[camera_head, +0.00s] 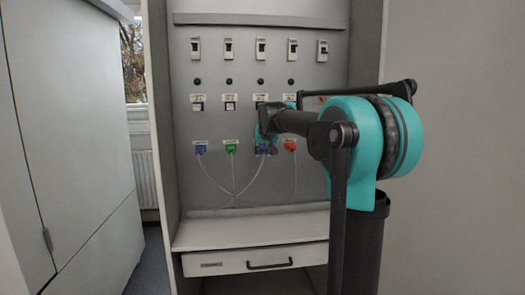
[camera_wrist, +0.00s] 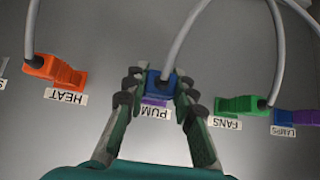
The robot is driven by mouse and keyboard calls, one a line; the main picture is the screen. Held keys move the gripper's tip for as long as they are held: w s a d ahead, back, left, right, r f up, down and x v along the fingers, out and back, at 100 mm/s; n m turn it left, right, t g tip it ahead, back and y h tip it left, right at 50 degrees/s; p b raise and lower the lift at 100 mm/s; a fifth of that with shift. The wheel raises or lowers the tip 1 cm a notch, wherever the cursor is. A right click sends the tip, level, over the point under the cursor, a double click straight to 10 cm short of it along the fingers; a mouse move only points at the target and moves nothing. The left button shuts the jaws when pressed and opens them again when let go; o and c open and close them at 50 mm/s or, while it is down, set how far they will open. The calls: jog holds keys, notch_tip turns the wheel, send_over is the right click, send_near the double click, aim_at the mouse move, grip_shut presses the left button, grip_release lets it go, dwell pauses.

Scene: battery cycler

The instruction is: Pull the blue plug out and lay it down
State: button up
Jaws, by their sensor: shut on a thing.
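The blue plug (camera_wrist: 160,84) is above the PUM label in the wrist view, with a grey cable running up from it. My gripper (camera_wrist: 159,90) is shut on it, one finger on each side. A purple piece shows just below the plug. The plug is at the panel; I cannot tell how deep it sits. In the head view my gripper (camera_head: 266,138) is at the panel, and the blue plug (camera_head: 262,149) shows just below it, partly covered.
An orange plug (camera_wrist: 54,71) labelled HEAT and a green plug (camera_wrist: 240,105) labelled FANS flank the gripper closely. A LAMPS plug (camera_wrist: 285,117) is farther right.

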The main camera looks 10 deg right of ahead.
jog(key=shift+s, duration=2.05)
